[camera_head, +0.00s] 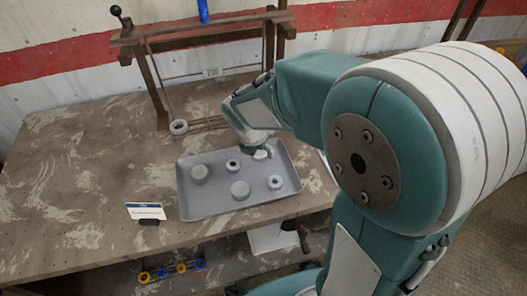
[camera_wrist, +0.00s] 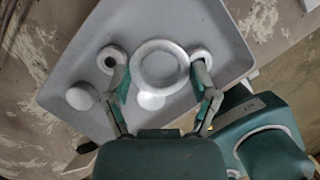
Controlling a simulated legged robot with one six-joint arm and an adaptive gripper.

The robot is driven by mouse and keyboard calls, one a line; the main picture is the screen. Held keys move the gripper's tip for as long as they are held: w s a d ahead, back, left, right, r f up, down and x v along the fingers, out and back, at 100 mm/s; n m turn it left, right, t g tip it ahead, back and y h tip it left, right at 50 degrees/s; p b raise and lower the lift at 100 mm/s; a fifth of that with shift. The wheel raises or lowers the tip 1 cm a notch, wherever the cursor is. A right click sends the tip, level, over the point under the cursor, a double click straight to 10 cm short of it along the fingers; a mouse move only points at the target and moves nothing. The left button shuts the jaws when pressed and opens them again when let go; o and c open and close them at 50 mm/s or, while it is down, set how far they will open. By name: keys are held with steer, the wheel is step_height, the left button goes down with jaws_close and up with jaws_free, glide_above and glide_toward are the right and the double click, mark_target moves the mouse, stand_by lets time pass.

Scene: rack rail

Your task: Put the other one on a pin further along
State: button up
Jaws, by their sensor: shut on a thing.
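A pale ring (camera_head: 179,127) sits at the left end of a low dark rail (camera_head: 208,124) at the back of the table; I cannot make out single pins. My gripper (camera_head: 262,149) is over the back right of the grey tray (camera_head: 217,211). In the wrist view, my gripper (camera_wrist: 161,76) is shut on a large pale ring (camera_wrist: 139,66) between its fingers. Two smaller rings, a left one (camera_wrist: 105,60) and a right one (camera_wrist: 204,53), lie in the tray beyond the fingertips. The head view shows the held ring only in part.
Plain round pieces, one at left (camera_head: 200,173) and one at front (camera_head: 240,189), also lie in the tray. A brown frame (camera_head: 155,85) stands behind. A small sign (camera_head: 146,211) stands left of the tray. The table's left side is clear.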

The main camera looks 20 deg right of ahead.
steer(key=s+a+r, duration=0.4)
steer(key=s+a, duration=0.2)
steer(key=s, duration=0.1)
steer(key=w+d+m, duration=0.1)
steer(key=w+d, duration=0.5)
steer(key=w, duration=0.5)
steer(key=w+d, duration=0.6)
steer(key=w, duration=0.6)
steer(key=shift+w+d+f, duration=0.1)
steer(key=shift+w+f, duration=0.65)
steer(key=shift+f, duration=0.3)
steer(key=shift+w+d+f, duration=0.1)
steer(key=shift+w+f, duration=0.6)
steer(key=shift+f, duration=0.35)
steer(key=shift+f, duration=1.45)
steer(key=o, duration=1)
